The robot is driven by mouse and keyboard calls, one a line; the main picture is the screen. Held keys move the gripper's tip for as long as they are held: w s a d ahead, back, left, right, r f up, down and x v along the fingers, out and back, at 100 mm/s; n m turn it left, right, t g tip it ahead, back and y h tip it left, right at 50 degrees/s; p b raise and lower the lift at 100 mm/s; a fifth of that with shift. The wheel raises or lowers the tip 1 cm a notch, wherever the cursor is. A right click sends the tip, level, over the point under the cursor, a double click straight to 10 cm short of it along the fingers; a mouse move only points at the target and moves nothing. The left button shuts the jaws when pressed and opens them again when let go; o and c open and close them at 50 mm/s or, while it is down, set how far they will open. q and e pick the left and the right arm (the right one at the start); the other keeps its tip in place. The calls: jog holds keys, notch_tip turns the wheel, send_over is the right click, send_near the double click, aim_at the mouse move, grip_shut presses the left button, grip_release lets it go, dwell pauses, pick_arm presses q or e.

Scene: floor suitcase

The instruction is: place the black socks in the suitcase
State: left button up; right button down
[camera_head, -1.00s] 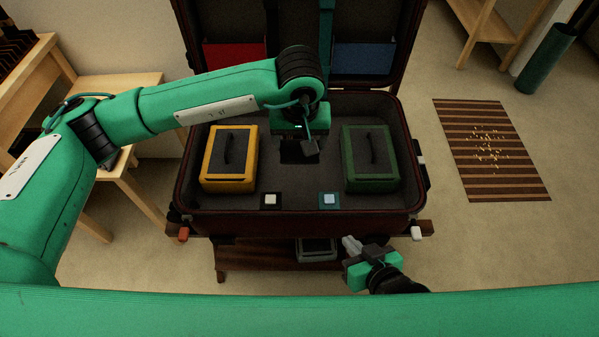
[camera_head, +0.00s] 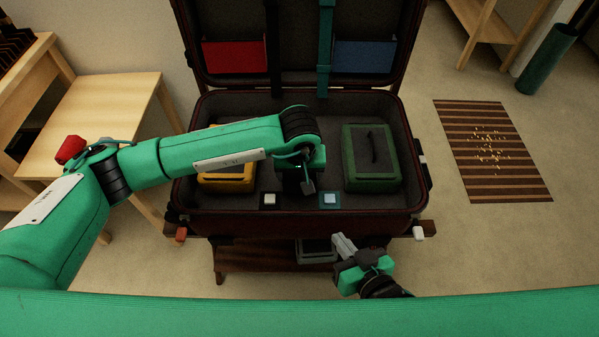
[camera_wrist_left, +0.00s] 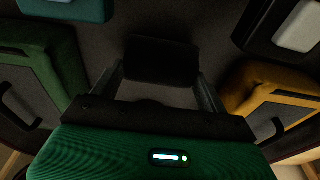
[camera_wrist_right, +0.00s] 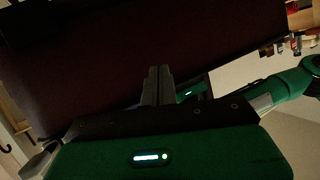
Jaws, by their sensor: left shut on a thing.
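The open suitcase (camera_head: 300,224) lies on a low bench, its lid raised at the back. My left gripper (camera_head: 297,182) is inside the suitcase outline, over the middle gap between a yellow packing cube (camera_head: 226,184) and a green packing cube (camera_head: 371,160). In the left wrist view its fingers are spread on either side of a black block-like bundle, the black socks (camera_wrist_left: 162,60), and grip it. Whether the socks touch the suitcase floor is unclear. My right gripper (camera_head: 342,243) is empty in front of the suitcase; its fingers are together in the right wrist view (camera_wrist_right: 157,85).
Two small square items, one white (camera_head: 269,199) and one light blue (camera_head: 330,199), lie at the suitcase's front inside edge. Red (camera_head: 234,56) and blue (camera_head: 364,57) pockets are in the lid. A wooden table (camera_head: 95,115) stands left; a striped rug (camera_head: 490,150) lies right.

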pick_arm(q)
jog(key=shift+f, duration=0.1)
jog(key=o, duration=1)
pick_arm(e)
jog(key=shift+w+r+t, duration=0.25)
jog(key=shift+r+t, duration=0.05)
jog(key=shift+r, duration=0.05)
pick_arm(q)
jog(key=r, duration=0.4)
jog(key=s+r+p, duration=0.1)
jog(key=r, duration=0.7)
jog(key=shift+s+r, duration=0.1)
jog(key=shift+s, duration=0.3)
pick_arm(e)
jog(key=shift+s+d+f+g+h, duration=0.2)
jog(key=shift+d+f+g+h, duration=0.15)
jog(key=shift+d+g, duration=0.25)
jog(key=shift+s+d+f+g+h, duration=0.2)
jog(key=shift+d+f+g+h, duration=0.1)
jog(key=shift+d+g, duration=0.3)
